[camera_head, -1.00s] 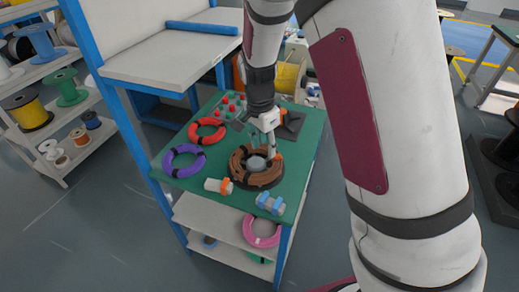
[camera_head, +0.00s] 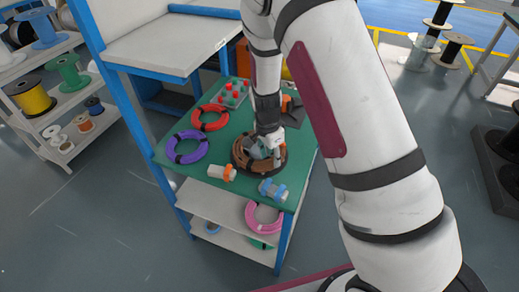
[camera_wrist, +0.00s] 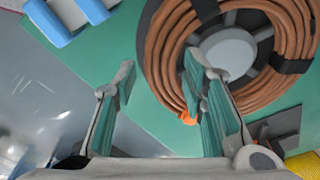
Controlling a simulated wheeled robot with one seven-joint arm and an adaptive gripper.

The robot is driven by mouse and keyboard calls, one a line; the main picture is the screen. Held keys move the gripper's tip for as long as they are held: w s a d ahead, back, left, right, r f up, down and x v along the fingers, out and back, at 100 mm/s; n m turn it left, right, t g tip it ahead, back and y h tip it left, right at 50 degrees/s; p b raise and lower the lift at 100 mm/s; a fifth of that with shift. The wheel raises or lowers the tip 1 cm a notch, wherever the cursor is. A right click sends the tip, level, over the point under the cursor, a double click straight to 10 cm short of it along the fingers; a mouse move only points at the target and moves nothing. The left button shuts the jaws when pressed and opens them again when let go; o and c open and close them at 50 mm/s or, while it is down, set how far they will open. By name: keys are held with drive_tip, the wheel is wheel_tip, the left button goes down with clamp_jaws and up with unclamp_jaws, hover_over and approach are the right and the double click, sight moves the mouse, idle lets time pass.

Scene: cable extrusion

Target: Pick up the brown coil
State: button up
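The brown coil (camera_head: 240,160) lies flat on the green top of the workbench, with black bands around it and a grey round hub in its middle. In the wrist view the coil (camera_wrist: 289,84) fills the upper right. My gripper (camera_head: 270,148) is over the coil in the head view and hides part of it. In the wrist view my gripper (camera_wrist: 162,68) is open, with its two fingers apart and nothing held. One finger overlaps the coil near its hub, and the other is outside the coil's left edge. Whether the fingers touch it I cannot tell.
A purple coil (camera_head: 174,148) and a red coil (camera_head: 197,122) lie left of the brown one. A white-orange piece (camera_head: 222,172) and a blue piece (camera_head: 272,190) lie at the front edge. A pink coil (camera_head: 252,222) is on the shelf below. Spool shelves (camera_head: 62,128) stand at left.

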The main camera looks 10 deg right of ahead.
drive_tip(key=shift+w+d+f, duration=0.1)
drive_tip(key=shift+d+f, duration=0.05)
drive_tip(key=shift+f, duration=1.15)
clamp_jaws()
drive_tip(key=shift+r, duration=0.1)
